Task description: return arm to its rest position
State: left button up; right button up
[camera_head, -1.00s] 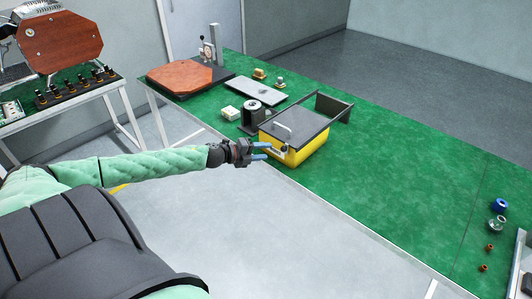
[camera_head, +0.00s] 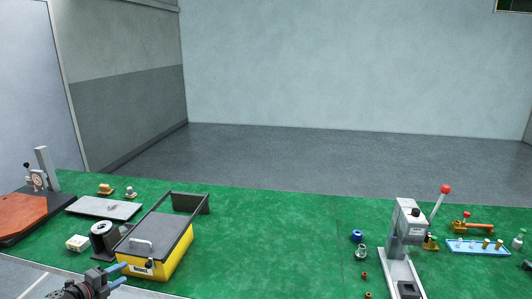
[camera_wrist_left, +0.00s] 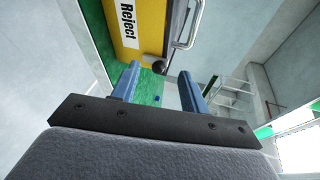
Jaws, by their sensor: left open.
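My left gripper (camera_head: 119,274) shows at the bottom left of the head view, in front of the near edge of the green table. Its two blue fingers are apart with nothing between them, which also shows in the left wrist view (camera_wrist_left: 158,88). The yellow reject box (camera_head: 172,264) with a dark lid and a silver handle stands just beyond the fingers. In the left wrist view the box's yellow front (camera_wrist_left: 150,18) and its "Reject" label lie past the fingertips, apart from them. My right gripper is not in view.
A lever press (camera_head: 408,240) and a blue tray (camera_head: 478,248) stand at the right. The table's middle is clear.

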pick_arm(q)
jog(key=s+a+f+n+g+y, duration=0.2)
jog(key=a+f+n+y, duration=0.75)
jog(key=a, duration=0.35)
jog(key=s+d+f+n+g, duration=0.35)
jog(key=s+f, duration=0.35)
jog(key=f, duration=0.4)
jog(key=s+d+f+n+g, duration=0.2)
jog(key=s+d+f+n, duration=0.15)
jog(key=s+f, duration=0.45)
jog(key=s+d+f+n+g+h, duration=0.1)
jog(key=s+d+f+g, duration=0.1)
jog(key=s+d+f, duration=0.45)
jog(key=s+d+f+n+g+h, duration=0.1)
jog(key=s+d+f, duration=0.2)
jog(key=d+f, duration=0.65)
jog(key=s+d+f+h, duration=0.1)
jog(key=s+d, duration=0.3)
jog(key=d, duration=0.4)
jog(key=s+d+f+n+g+h, duration=0.1)
jog(key=s+d+f, duration=0.2)
jog(key=d, duration=0.6)
jog(key=s+d+f+n+g+h, duration=0.1)
jog(key=s+d+f, duration=0.1)
jog(key=s+d, duration=0.3)
jog(key=d, duration=0.4)
jog(key=shift+f, duration=0.15)
jog(key=shift+n, duration=0.25)
